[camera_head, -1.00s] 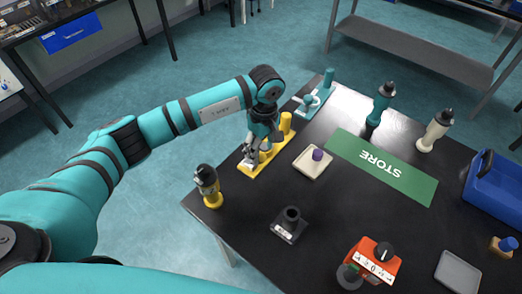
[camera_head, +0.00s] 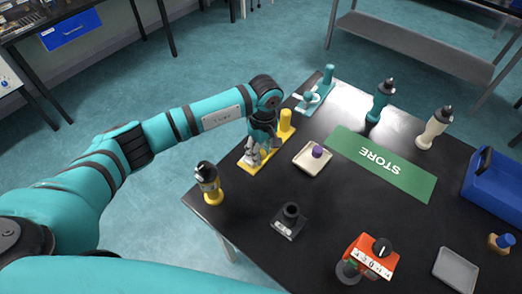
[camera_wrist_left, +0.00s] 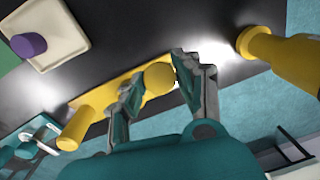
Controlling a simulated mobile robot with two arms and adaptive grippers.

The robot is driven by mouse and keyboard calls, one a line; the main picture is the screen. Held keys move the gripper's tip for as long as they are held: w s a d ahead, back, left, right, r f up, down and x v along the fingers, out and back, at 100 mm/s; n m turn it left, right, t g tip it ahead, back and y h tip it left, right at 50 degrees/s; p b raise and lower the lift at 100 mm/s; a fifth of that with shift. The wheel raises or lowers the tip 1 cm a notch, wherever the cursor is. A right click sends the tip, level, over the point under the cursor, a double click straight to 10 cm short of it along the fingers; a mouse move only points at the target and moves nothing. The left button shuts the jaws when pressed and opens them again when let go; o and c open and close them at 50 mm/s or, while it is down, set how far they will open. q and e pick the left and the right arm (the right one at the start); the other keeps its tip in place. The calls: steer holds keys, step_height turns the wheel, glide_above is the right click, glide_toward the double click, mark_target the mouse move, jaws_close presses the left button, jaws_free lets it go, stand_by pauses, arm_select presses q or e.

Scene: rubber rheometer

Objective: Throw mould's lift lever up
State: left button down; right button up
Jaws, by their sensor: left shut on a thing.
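The yellow mould fixture (camera_head: 246,163) lies along the left edge of the black table, with an upright yellow cylinder (camera_head: 286,119) at its far end. My left gripper (camera_head: 253,154) is over the near half of its base. In the left wrist view a round yellow knob (camera_wrist_left: 158,78) sits between the two fingers of this gripper (camera_wrist_left: 157,72), which are shut on it. The same fixture's yellow cylinder also shows there (camera_wrist_left: 75,128), left of the fingers. The gripper hides the knob and any lever arm below it in the head view. My right gripper is not in view.
A yellow and black bottle (camera_head: 209,184) stands close by on the near side. A cream tray with a purple knob (camera_head: 313,158) lies to the right, and a teal fixture (camera_head: 314,97) behind. A black block (camera_head: 290,221) and an orange dial box (camera_head: 371,256) are nearer.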

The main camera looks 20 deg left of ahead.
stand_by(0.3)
arm_select(q)
steer(key=shift+a+r+h+b, duration=0.15)
steer(key=shift+h+b, duration=0.15)
steer(key=shift+b, duration=0.15)
steer(key=shift+w+a, duration=0.1)
steer(key=a+h+b, duration=0.1)
steer(key=b, duration=0.3)
steer(key=w+a+g+h+b, duration=0.1)
steer(key=h+b, duration=0.1)
steer(key=b, duration=0.2)
steer(key=a+g+h+b, duration=0.1)
steer(key=a+h+b, duration=0.1)
steer(key=b, duration=0.1)
steer(key=shift+w+a+b, duration=0.1)
steer(key=shift+w+b, duration=0.2)
steer(key=shift+b, duration=0.1)
steer(key=shift+w+a+r+g+h+b, duration=0.1)
steer(key=shift+a+r+g+h+b, duration=0.2)
steer(key=shift+h+b, duration=0.3)
